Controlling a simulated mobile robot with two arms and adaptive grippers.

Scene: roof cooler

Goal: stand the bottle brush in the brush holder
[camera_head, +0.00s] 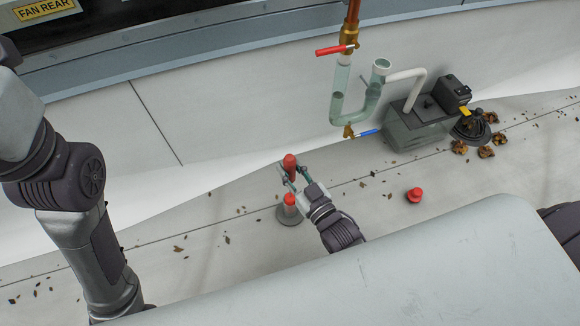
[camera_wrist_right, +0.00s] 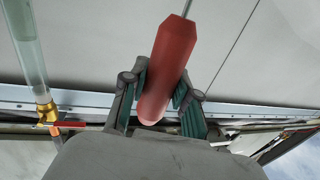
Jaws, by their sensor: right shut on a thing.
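The bottle brush has a red handle (camera_head: 290,161), which also shows large in the right wrist view (camera_wrist_right: 168,70) with a thin metal rod coming from one end. My right gripper (camera_head: 294,174) is shut on this handle, its fingers on both sides of it. The brush holder (camera_head: 284,216) looks like a short cup with a red upper part on a dark round base, on the roof floor below the gripper. The head view does not clearly show the brush's lower end, so I cannot tell whether it is in the holder. My left gripper is out of view.
A red knob-like piece (camera_head: 414,195) lies on the floor to the right. Behind it are a pump box (camera_head: 419,121), a clear trap pipe (camera_head: 371,95) and a red-handled valve (camera_head: 337,49). Dry leaves are scattered around. The floor left of the holder is mostly clear.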

